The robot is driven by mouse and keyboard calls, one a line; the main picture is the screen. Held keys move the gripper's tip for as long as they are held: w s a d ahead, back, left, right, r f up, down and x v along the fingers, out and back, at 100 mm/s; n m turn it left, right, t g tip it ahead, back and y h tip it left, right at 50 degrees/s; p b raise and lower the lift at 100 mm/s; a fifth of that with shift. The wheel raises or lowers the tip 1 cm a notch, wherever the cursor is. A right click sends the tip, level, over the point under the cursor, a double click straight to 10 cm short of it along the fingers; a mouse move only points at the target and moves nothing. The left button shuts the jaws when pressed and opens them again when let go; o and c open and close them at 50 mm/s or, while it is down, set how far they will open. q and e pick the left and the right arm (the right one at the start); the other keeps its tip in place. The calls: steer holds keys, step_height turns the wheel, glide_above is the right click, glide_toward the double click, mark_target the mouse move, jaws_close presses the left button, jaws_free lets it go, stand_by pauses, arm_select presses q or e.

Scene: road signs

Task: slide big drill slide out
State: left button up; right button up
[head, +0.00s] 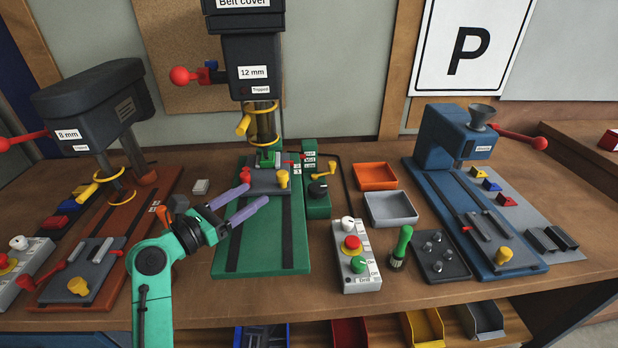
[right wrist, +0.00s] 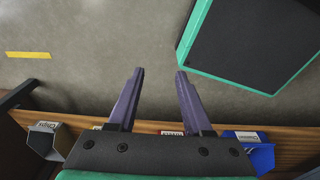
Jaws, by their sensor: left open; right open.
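The big drill (head: 262,70), labelled 12 mm, stands at the back on a long green base (head: 283,252) with dark rails. Its grey slide (head: 262,187) sits near the back of the base, under the drill head, with a yellow knob (head: 283,178) at its right front and a red handle (head: 245,175) at its left. My left gripper (head: 257,194) is open, its purple fingers pointing at the slide's front left. I cannot tell whether they touch it. My right gripper (right wrist: 160,71) is open and empty over the floor near the bench edge; it is not in the head view.
A smaller drill (head: 95,100) labelled 8 mm stands left, a blue machine (head: 455,138) right. A grey switch box (head: 357,265), orange tray (head: 375,176), grey tray (head: 391,208) and green-handled brush (head: 401,245) stand right of the green base. The base's front part is clear.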

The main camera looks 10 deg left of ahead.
mark_target(286, 173)
arm_select(q)
steer(key=shift+f, duration=0.35)
steer(key=shift+w+d+r+p, duration=0.25)
steer(key=shift+w+d+p, duration=0.15)
steer(key=shift+w, duration=0.25)
steer(key=shift+w+d+r+p, duration=0.2)
steer(key=shift+w+d+p, duration=0.15)
steer(key=shift+w, duration=0.25)
steer(key=p+x, duration=0.1)
steer(key=x, duration=0.9)
steer(key=shift+f+p, duration=0.1)
steer(key=shift+p, duration=0.2)
steer(key=shift+w+d, duration=0.15)
steer(key=shift+w, duration=0.2)
arm_select(e)
steer(key=shift+s+a+r, duration=0.2)
steer(key=shift+s+r, duration=0.15)
steer(key=shift+r, duration=0.25)
steer(key=shift+s+a+r, duration=0.2)
steer(key=shift+s+r, duration=0.1)
steer(key=shift+r, duration=0.3)
arm_select(q)
jaws_close()
arm_select(e)
steer(key=shift+s, duration=0.1)
